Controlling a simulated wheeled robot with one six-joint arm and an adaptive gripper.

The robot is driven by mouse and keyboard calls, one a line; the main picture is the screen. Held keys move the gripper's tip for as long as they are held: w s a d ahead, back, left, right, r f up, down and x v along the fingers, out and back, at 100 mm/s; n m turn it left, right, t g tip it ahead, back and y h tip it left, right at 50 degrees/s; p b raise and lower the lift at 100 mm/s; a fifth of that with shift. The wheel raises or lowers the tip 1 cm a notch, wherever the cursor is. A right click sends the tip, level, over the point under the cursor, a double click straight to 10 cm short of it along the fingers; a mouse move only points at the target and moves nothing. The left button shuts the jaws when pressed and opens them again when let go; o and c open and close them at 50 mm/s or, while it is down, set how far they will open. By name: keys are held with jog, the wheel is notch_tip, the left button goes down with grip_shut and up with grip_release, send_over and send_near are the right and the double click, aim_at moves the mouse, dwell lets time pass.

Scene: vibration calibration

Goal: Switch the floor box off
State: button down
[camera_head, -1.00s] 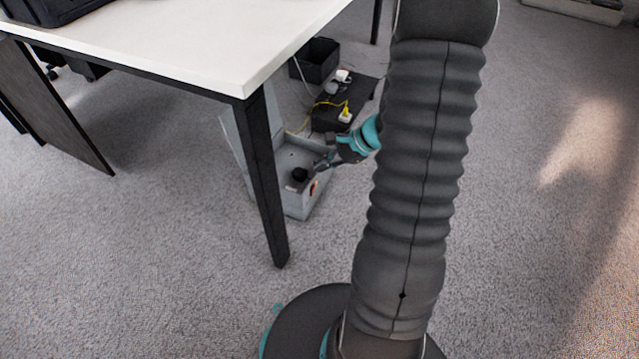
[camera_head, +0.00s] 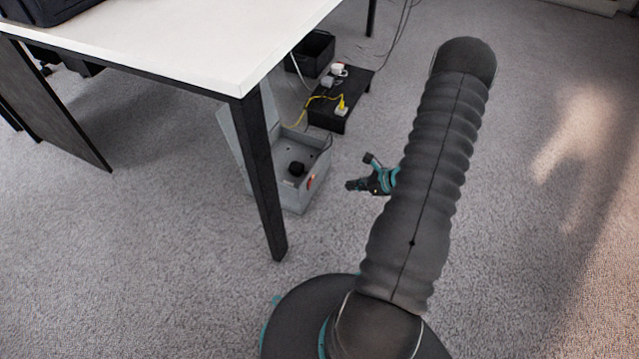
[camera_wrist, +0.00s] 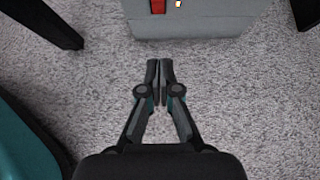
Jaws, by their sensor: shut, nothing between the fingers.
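The floor box (camera_head: 297,203) is a grey open box with its lid raised, standing on the carpet behind the table leg. A black round knob (camera_head: 296,169) sits inside it. A red switch (camera_head: 311,180) shows on its right outer wall. In the wrist view the box wall (camera_wrist: 215,22) is at the top, with the red switch (camera_wrist: 158,5) and a small lit spot (camera_wrist: 179,3) beside it. My gripper (camera_head: 350,185) is to the right of the box, apart from it. In the wrist view my gripper (camera_wrist: 160,66) is shut and empty, pointing toward the wall below the switch.
A white table (camera_head: 200,50) overhangs the box, and its black leg (camera_head: 264,180) stands just in front of it. A black platform (camera_head: 335,112) with plugs and a yellow cable stands behind. A black bin (camera_head: 311,52) is farther back. Open carpet lies to the right.

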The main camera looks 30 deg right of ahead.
aim_at(310, 184)
jog(key=shift+f, duration=0.1)
jog(key=w+a+r+b+x, duration=0.1)
jog(key=r+x, duration=0.1)
jog(key=x, duration=1)
jog(key=shift+w+a, duration=0.25)
jog(key=shift+w, duration=0.2)
jog(key=shift+d, duration=0.1)
